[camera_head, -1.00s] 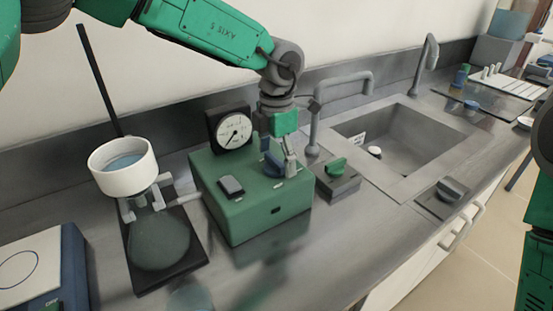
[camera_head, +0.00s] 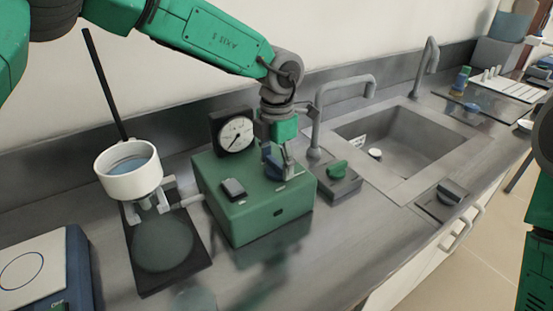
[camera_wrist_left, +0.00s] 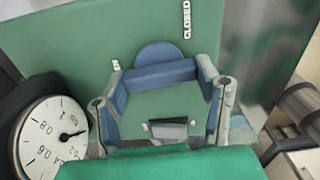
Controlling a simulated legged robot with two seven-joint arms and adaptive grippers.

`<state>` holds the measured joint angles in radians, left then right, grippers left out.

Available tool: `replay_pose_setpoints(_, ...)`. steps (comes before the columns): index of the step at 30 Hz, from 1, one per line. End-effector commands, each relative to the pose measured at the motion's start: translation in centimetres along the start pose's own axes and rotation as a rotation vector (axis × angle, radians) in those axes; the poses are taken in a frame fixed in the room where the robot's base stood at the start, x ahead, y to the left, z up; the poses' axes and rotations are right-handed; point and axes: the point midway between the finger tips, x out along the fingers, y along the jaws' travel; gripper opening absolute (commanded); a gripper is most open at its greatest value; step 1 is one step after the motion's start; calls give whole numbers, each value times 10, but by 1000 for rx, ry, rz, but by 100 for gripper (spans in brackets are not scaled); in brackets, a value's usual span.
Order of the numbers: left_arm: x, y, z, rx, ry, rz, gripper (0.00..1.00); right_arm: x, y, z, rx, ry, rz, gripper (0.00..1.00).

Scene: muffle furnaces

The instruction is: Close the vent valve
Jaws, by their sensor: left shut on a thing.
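The green box (camera_head: 255,215) with a round pressure gauge (camera_head: 236,134) at its back stands on the bench. A blue valve knob (camera_head: 274,166) sits on its top, partly hidden by my left gripper (camera_head: 281,163). In the left wrist view the blue knob (camera_wrist_left: 158,74) lies between the fingertips of my left gripper (camera_wrist_left: 160,78), which is shut on it. A white "CLOSED" label (camera_wrist_left: 186,20) shows on the box top, right of the knob. Another white label at the left is only partly visible. My right gripper is not in view; part of my right arm shows at the right edge.
A black switch (camera_head: 233,188) is on the box top. A green-knobbed block (camera_head: 338,184), a faucet and a sink (camera_head: 408,142) are to the right. The front bench is mostly clear.

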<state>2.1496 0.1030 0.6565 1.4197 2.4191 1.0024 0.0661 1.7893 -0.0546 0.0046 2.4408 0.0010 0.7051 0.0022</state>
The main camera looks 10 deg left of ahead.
Motion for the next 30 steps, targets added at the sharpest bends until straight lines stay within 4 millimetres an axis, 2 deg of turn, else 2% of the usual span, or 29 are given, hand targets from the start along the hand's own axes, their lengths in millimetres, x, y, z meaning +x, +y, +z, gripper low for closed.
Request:
replay_pose_setpoints(12, -6, 2, 3, -345, -10, -3, 29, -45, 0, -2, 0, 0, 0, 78)
replay_pose_setpoints(30, -6, 3, 4, -915, -14, -2, 29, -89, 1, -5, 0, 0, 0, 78)
